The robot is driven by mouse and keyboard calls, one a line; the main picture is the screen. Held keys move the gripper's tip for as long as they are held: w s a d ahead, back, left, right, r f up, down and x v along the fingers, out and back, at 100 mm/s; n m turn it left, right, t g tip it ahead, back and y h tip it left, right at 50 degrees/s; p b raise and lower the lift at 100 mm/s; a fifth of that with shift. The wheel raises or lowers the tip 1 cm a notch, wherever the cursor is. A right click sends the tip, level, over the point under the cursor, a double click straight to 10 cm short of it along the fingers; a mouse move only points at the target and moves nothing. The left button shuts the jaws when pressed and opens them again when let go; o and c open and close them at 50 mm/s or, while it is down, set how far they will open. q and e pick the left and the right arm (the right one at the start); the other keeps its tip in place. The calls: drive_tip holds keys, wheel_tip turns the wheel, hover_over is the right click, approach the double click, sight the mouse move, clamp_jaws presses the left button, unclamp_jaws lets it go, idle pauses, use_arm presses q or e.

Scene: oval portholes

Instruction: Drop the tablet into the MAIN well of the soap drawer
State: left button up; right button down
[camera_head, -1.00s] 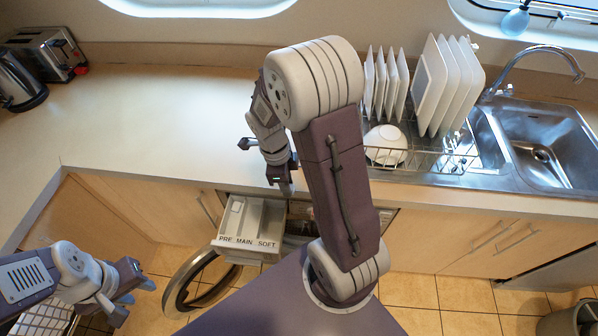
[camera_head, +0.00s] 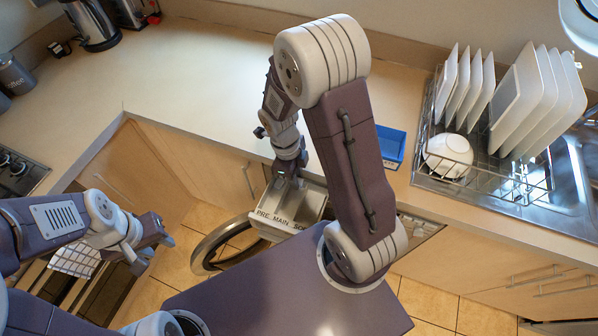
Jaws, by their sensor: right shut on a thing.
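The soap drawer (camera_head: 284,228) is pulled out of the machine front below the counter. My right gripper (camera_head: 287,178) points down at the drawer's back part and is shut. The tablet cannot be made out between its fingers, and the gripper and arm hide part of the wells. My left gripper (camera_head: 152,252) is low at the left, empty and apparently open, away from the drawer.
The round machine door (camera_head: 205,252) stands open below the drawer. A dish rack (camera_head: 425,165) with plates and a white bowl (camera_head: 448,156) stands further right. The counter's left middle is clear.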

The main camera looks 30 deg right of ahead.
wheel_tip(320, 180, down, 6)
drive_tip(key=b, duration=0.4)
drive_tip(key=shift+b, duration=0.3)
drive_tip(key=c, duration=1.1)
unclamp_jaws()
drive_tip(key=shift+a, duration=0.15)
drive_tip(key=shift+r, duration=0.1)
drive_tip(key=r, duration=0.6)
drive_tip(key=w+r+p, duration=0.1)
drive_tip(key=r, duration=0.2)
drive_tip(key=shift+a, duration=0.4)
